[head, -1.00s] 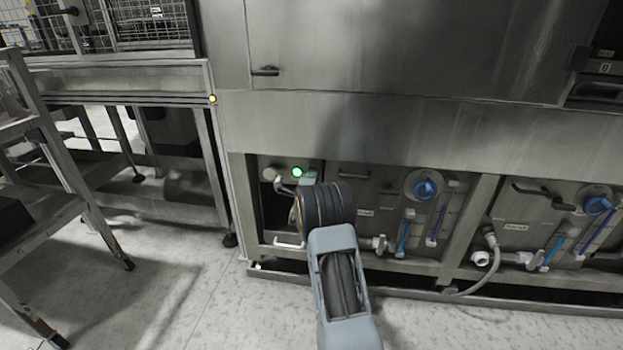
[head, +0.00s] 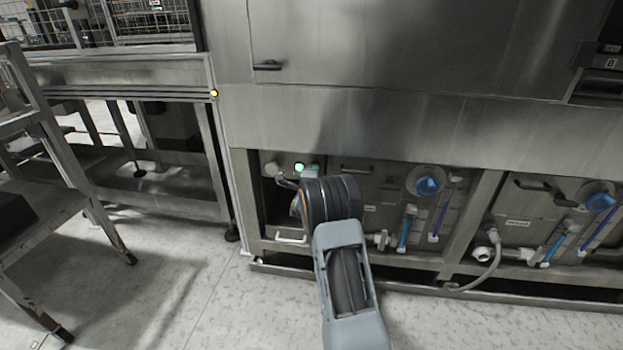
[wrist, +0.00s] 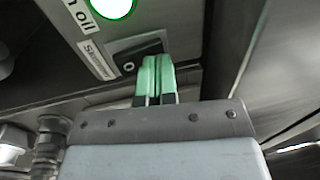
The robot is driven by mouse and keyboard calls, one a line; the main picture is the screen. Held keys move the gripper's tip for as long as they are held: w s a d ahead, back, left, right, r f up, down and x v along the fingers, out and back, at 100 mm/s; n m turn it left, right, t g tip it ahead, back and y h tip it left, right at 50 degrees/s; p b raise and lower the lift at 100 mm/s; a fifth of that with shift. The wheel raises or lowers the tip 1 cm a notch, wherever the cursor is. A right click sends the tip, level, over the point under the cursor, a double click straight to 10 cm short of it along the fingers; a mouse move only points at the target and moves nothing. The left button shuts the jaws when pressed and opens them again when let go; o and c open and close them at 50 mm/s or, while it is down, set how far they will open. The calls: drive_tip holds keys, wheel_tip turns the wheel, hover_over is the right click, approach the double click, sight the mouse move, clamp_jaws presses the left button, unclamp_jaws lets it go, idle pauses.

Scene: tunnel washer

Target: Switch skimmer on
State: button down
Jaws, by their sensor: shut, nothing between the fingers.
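In the head view my arm hides the switch.
The panel sits in a recess under the steel washer housing (head: 400,125). To the right are a blue round cap (head: 428,186), tubes and a hose (head: 492,262). A steel frame table (head: 130,75) stands at left. The floor in front is clear.

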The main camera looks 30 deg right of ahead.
drive_tip(key=s+a+r+p, duration=0.2)
drive_tip(key=s+a, duration=0.6)
drive_tip(key=s, duration=0.1)
drive_tip(key=shift+s+a+r, duration=0.15)
drive_tip(key=shift+s+r, duration=0.2)
drive_tip(key=shift+r, duration=0.05)
drive_tip(key=s+a+r+n+g+y+p, duration=0.25)
drive_tip(key=a+r+n+y+p, duration=0.4)
drive_tip(key=r+p, duration=0.4)
drive_tip(key=s+a+r+n+g+y+p, duration=0.1)
drive_tip(key=s+a+r+n+y+p, duration=0.3)
drive_tip(key=a+r+n+p, duration=0.55)
drive_tip(key=s+a+r+n+g+y+p, duration=0.2)
drive_tip(key=s+a+r+n+g+p, duration=0.2)
drive_tip(key=s+r+p, duration=1.1)
drive_tip(key=s+r+n+g, duration=0.1)
drive_tip(key=s+n+g, duration=0.2)
drive_tip(key=n, duration=0.3)
drive_tip(key=shift+s+a+r+p, duration=0.25)
drive_tip(key=shift+s+p, duration=0.1)
drive_tip(key=shift+s, duration=0.45)
drive_tip(key=shift+g+y, duration=0.25)
